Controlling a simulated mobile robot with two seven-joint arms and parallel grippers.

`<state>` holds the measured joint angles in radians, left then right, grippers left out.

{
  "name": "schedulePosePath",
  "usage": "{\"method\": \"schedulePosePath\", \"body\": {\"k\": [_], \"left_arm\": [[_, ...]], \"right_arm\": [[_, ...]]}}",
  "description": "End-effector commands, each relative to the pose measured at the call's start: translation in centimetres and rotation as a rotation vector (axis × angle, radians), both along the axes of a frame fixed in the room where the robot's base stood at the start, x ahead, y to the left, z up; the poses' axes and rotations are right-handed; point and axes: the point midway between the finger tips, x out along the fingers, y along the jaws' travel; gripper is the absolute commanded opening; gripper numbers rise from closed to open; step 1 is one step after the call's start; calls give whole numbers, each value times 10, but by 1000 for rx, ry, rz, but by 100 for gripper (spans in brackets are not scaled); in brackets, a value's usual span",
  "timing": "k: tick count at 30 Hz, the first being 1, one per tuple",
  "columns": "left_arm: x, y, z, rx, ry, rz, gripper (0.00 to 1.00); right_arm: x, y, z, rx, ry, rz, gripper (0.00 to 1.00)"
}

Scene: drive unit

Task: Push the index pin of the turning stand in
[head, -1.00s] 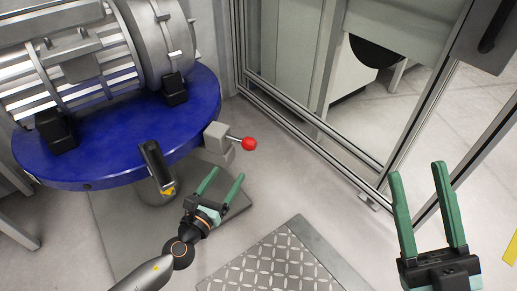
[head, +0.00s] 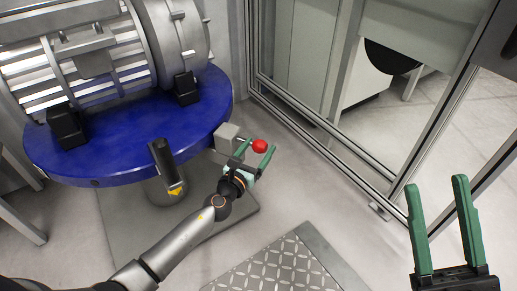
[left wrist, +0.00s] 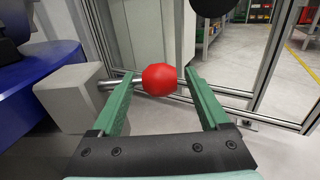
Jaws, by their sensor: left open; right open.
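The index pin's red ball knob (head: 259,146) sits at the outer end of a short metal rod on a grey block (head: 227,138) at the edge of the blue turning stand (head: 135,150). In the left wrist view the red knob (left wrist: 160,80) shows between and beyond the fingertips, with the rod (left wrist: 118,82) to its left, partly behind the left finger. My left gripper (head: 257,152) is open around the knob's near side; contact cannot be told. My right gripper (head: 437,182) is open and empty at the right, far from the stand.
A large ribbed metal drive unit (head: 100,60) is clamped on the stand by black blocks. Metal-framed panels (head: 300,115) rise behind the knob. A tread plate (head: 275,270) lies on the floor.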

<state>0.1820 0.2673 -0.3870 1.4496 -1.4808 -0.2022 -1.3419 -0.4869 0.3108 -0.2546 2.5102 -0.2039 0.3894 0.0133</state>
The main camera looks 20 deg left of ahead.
Motion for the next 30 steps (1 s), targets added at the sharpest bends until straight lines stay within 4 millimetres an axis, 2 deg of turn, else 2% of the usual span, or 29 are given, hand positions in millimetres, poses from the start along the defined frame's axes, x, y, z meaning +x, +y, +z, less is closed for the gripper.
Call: {"method": "schedulePosePath", "body": {"k": [11, 30], "left_arm": [[5, 0, 0, 0, 0, 1, 79], [5, 0, 0, 0, 0, 0, 7]], "right_arm": [[0, 0, -1, -2, 2, -1, 50], [0, 1, -2, -1, 4, -1, 50]]}}
